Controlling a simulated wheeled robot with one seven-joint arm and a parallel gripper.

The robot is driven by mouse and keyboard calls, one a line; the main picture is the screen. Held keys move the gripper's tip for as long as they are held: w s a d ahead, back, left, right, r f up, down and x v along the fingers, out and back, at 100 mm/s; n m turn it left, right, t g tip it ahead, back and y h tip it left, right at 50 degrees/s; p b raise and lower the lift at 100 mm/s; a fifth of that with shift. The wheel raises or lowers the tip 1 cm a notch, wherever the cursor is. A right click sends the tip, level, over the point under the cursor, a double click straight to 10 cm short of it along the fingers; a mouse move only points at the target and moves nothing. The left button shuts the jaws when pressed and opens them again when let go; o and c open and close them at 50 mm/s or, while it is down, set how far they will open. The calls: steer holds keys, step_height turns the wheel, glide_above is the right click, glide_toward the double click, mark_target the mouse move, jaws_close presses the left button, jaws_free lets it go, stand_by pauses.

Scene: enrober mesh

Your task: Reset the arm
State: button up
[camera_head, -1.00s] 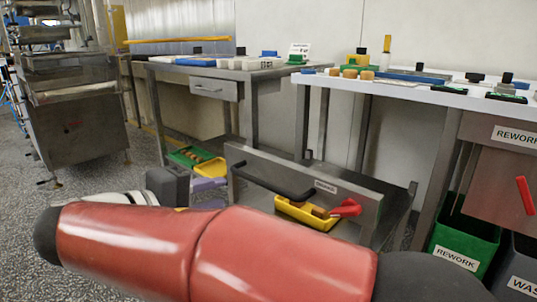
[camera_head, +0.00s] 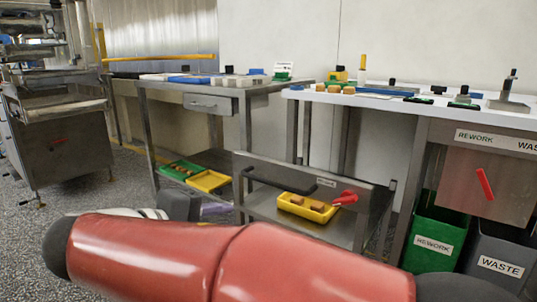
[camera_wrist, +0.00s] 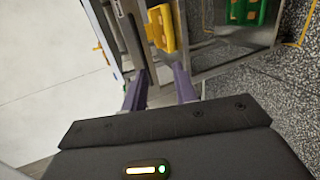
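My gripper (camera_wrist: 158,82) shows in the wrist view with its two purple fingers apart and nothing between them. In the head view my red arm lies folded across the foreground, with the dark gripper body (camera_head: 180,205) behind it and only a bit of purple finger visible. Beyond the fingers, the wrist view shows a yellow tray (camera_wrist: 161,27) on a steel cart; I cannot tell any contact.
A steel cart (camera_head: 300,168) with a black handle holds a yellow tray (camera_head: 308,207). Behind are a steel table (camera_head: 180,97) and a white-topped bench (camera_head: 400,99) with several items. Green rework (camera_head: 433,244) and grey waste (camera_head: 498,262) bins stand right. Speckled floor is open at left.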

steer(key=s+d+f+m+g+y+p, duration=0.1)
steer(key=s+d+f+m+y+p, duration=0.1)
steer(key=d, duration=0.6)
steer(key=s+d+f+m+g+y+p, duration=0.2)
steer(key=s+d+m+y+p, duration=0.2)
steer(key=d, duration=0.4)
steer(key=s+d+f+m+g+y+p, duration=0.2)
steer(key=s+d+m+y+p, duration=0.1)
steer(key=s+d, duration=0.4)
steer(key=shift+d+f+m, duration=0.3)
steer(key=shift+d+m, duration=0.35)
steer(key=shift+m, duration=0.05)
stand_by(0.7)
